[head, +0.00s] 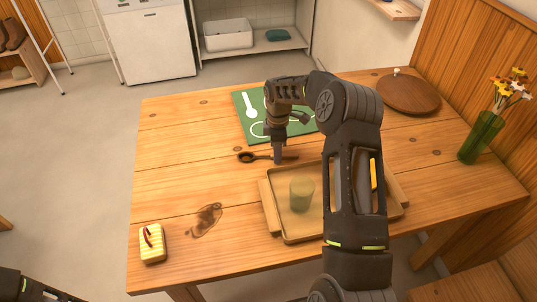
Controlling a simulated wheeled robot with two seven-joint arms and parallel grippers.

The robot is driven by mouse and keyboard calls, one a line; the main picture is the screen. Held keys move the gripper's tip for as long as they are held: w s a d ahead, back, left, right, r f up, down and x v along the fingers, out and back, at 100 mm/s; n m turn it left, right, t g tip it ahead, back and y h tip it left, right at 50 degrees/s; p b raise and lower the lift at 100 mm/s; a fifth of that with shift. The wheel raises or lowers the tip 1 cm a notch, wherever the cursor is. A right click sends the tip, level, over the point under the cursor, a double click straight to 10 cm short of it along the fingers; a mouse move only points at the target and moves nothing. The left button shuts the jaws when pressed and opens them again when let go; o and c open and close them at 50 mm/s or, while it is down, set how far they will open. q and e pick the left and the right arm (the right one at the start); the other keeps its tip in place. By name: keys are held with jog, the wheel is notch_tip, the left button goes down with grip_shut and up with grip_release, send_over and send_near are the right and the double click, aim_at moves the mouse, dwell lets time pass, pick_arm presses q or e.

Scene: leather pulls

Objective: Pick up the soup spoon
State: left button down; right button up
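The dark brown soup spoon (249,157) lies on the wooden table, its bowl to the left and its handle running right. My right gripper (278,160) points down at the spoon's handle, with its fingertips at or just over it. The fingers look close together, but I cannot tell whether they grip the handle. My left gripper is not in view; only a dark part of my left arm shows at the bottom left corner.
A green mat (243,98) with white utensil outlines lies behind the spoon. A tray (273,211) with a greenish cup (301,194) stands in front.

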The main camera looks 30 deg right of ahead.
jog(key=shift+f, duration=0.25)
jog(key=shift+c, duration=0.2)
grip_shut()
dwell(0.4)
